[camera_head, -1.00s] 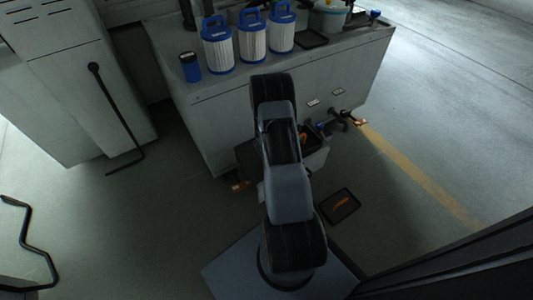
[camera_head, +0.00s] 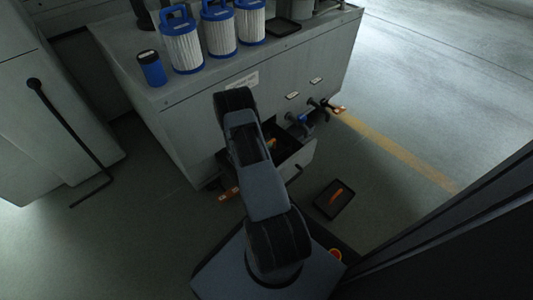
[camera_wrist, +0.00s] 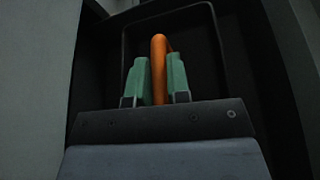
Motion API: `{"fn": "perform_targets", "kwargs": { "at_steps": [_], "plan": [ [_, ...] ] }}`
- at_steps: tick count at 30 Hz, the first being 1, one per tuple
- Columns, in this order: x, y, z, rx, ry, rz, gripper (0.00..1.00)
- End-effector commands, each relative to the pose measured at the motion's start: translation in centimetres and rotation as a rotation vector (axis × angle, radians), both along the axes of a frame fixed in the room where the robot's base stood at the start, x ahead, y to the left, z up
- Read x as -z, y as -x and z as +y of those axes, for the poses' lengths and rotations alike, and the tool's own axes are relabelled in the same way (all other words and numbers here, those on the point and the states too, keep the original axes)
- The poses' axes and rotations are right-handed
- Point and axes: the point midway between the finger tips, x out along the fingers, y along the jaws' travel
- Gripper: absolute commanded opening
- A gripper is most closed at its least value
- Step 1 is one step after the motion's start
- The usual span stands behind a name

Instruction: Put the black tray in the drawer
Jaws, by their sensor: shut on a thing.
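In the wrist view my gripper (camera_wrist: 157,82) has its green fingers shut on an upright orange handle (camera_wrist: 158,60). Around the handle shows a black tray (camera_wrist: 212,22) with a thin raised rim. It lies within a dark recess with grey surfaces at both sides; whether it rests on anything is unclear. In the head view the open drawer (camera_head: 306,153) sticks out of the grey cabinet, with a bit of orange inside. My arm hides the gripper and part of the drawer. Another black tray (camera_head: 326,207) with an orange handle lies on the floor, right of my base.
Blue-and-white filters (camera_head: 218,32), a blue canister (camera_head: 152,70) and a black tray-like thing (camera_head: 284,26) stand on the cabinet. Pipe fittings (camera_head: 320,108) stick out above the drawer. A bent black rod (camera_head: 66,125) stands at left. Floor at right is clear.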

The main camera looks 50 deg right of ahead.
Motion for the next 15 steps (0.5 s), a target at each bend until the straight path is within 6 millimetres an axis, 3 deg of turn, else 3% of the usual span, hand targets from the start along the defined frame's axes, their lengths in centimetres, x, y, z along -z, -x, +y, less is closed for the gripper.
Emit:
{"fn": "perform_targets", "kwargs": {
  "at_steps": [10,15],
  "plan": [
    [3.8,0.1,-0.1,0.003,0.002,0.000,0.00],
    [3.9,0.1,-0.2,0.003,0.002,-0.002,0.00]
  ]
}}
